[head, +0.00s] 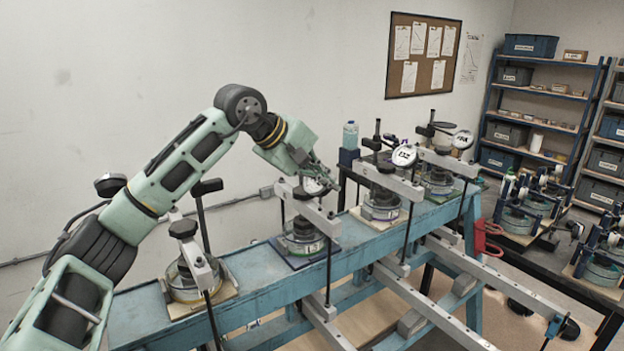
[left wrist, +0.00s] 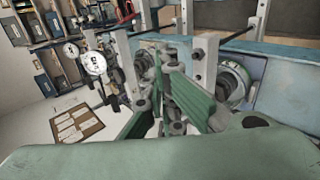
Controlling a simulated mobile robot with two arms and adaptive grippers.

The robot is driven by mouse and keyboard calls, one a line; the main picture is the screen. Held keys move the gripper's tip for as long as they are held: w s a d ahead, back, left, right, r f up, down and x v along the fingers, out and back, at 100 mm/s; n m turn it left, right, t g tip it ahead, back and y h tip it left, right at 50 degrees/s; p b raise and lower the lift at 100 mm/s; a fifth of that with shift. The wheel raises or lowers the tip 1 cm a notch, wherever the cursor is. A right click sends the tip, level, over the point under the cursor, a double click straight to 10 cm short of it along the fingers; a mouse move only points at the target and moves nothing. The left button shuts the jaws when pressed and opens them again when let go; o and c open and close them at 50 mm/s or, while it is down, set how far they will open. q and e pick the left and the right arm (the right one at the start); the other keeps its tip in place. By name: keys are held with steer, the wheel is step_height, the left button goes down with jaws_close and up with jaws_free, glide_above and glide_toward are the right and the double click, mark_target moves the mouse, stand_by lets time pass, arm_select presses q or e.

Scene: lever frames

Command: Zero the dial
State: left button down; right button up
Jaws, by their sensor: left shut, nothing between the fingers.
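A white round dial (head: 313,187) sits on the second lever frame from the left, above a ring cell (head: 303,238) on the blue bench. My left gripper (head: 328,178) is shut and empty, with its fingertips close above and beside this dial, partly covering it. I cannot tell whether they touch. In the left wrist view the green fingers (left wrist: 185,112) lie together in front of the frame's posts, and this dial's face does not show clearly. Two more dials (head: 404,156) (head: 463,140) stand on the frames farther right. My right gripper is out of view.
The blue bench (head: 255,292) carries several lever frames with upright posts and beams close around my left arm. A bottle (head: 350,134) stands behind. A dark table (head: 548,258) with more devices and blue shelves (head: 490,103) are at right.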

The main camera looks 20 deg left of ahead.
arm_select(q)
steer(key=shift+d+f, duration=0.1)
steer(key=shift+d, duration=0.15)
steer(key=v, duration=0.5)
steer(key=shift+s+r, duration=0.2)
steer(key=shift+r, duration=0.15)
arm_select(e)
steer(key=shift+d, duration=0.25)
arm_select(q)
steer(key=shift+w, duration=0.15)
